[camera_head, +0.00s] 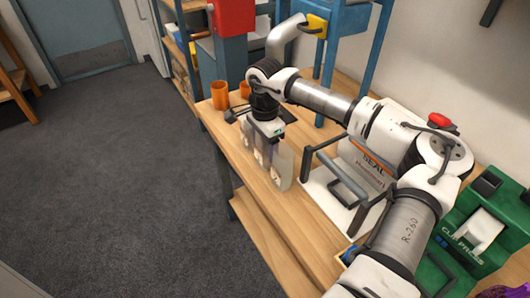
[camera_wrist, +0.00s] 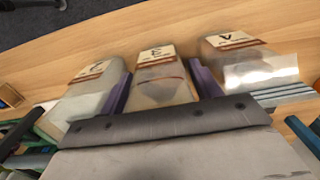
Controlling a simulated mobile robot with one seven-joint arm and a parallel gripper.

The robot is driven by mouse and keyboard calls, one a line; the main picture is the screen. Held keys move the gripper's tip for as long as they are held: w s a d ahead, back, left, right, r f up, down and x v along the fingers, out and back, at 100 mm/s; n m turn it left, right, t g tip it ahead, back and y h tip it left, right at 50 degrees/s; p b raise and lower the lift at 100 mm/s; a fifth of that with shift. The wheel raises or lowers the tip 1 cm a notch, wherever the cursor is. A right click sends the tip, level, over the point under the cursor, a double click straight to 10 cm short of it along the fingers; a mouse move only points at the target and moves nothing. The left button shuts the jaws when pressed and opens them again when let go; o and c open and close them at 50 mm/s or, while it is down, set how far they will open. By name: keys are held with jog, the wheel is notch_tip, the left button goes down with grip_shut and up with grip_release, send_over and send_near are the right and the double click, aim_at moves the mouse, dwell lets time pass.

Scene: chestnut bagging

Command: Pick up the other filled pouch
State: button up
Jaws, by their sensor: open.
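Three pale, see-through pouches with tan lettered labels stand in a row on the wooden table. In the wrist view they are the left pouch (camera_wrist: 92,95), the middle pouch (camera_wrist: 160,82) and the glossier right pouch (camera_wrist: 250,68). What is inside them is too blurred to tell. My gripper (camera_wrist: 162,84) is open, with one purple finger on each side of the middle pouch. I cannot tell whether the fingers touch it. In the head view my gripper (camera_head: 268,132) points down over the row, where the nearest pouch (camera_head: 283,168) shows most clearly; the others are partly hidden.
A white sealer (camera_head: 350,170) with a grey bar stands just right of the pouches. A green clip press (camera_head: 480,235) is farther right. Orange cups (camera_head: 219,95) stand at the table's far left corner. The wooden table (camera_head: 290,225) is bare in front of the pouches.

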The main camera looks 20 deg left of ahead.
jog(key=shift+c, duration=0.3)
jog(key=c, duration=0.7)
jog(key=shift+r, duration=0.15)
